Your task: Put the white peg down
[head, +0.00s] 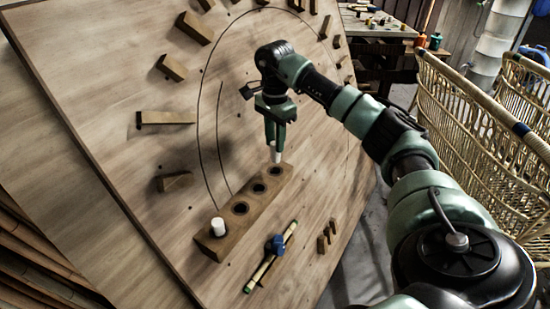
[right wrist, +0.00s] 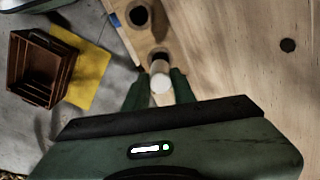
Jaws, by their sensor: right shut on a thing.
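My right gripper (head: 276,145) is shut on a white peg (head: 275,153) above the far end of a wooden block (head: 228,228) with a row of round holes. In the right wrist view the white peg (right wrist: 160,78) stands between the gripper's fingers (right wrist: 160,90), with a dark hole of the block (right wrist: 150,38) close beside it. I cannot tell whether the peg's lower end touches the block. A second white peg (head: 218,226) stands upright in the block's near-end hole. The holes between are empty. My left gripper is not in view.
The block sits on a large wooden board (head: 110,80) with several wooden stops (head: 165,118) around a drawn curve. A rattan frame (head: 480,120) stands right. A brown crate (right wrist: 38,68) is on the floor.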

